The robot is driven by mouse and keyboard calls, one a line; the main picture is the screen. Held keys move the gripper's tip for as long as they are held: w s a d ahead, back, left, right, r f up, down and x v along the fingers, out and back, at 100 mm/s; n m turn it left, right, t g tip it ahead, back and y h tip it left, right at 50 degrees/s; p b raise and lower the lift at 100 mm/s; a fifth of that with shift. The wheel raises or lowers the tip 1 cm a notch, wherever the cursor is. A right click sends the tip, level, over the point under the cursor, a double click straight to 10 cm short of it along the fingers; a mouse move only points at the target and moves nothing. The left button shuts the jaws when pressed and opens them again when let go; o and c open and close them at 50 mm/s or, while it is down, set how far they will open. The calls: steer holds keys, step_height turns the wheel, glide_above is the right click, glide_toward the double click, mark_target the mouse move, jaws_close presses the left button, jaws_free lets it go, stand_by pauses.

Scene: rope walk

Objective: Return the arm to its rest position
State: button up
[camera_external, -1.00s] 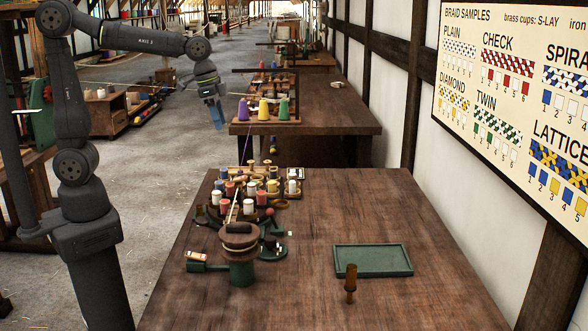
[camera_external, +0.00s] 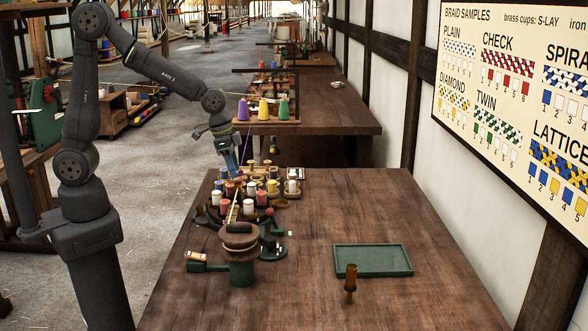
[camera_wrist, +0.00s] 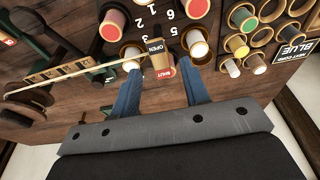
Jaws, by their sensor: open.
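My gripper (camera_external: 230,165) is open and points down over the far end of the near bench, just above a cluster of bobbins (camera_external: 249,206). In the wrist view, my gripper (camera_wrist: 161,80) has its two blue fingers spread apart with nothing held between them. A white-topped bobbin (camera_wrist: 198,47) is by the right fingertip and another (camera_wrist: 131,57) by the left. I cannot tell whether the fingers touch them.
A braiding stand (camera_external: 240,245), an empty green tray (camera_external: 373,274) and an upright wooden peg (camera_external: 350,284) are on the near bench. A holder of several bobbins (camera_wrist: 240,45) lies right in the wrist view. Coloured cones (camera_external: 263,108) stand on the farther bench.

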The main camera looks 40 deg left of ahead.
steer(key=shift+x, duration=1.05)
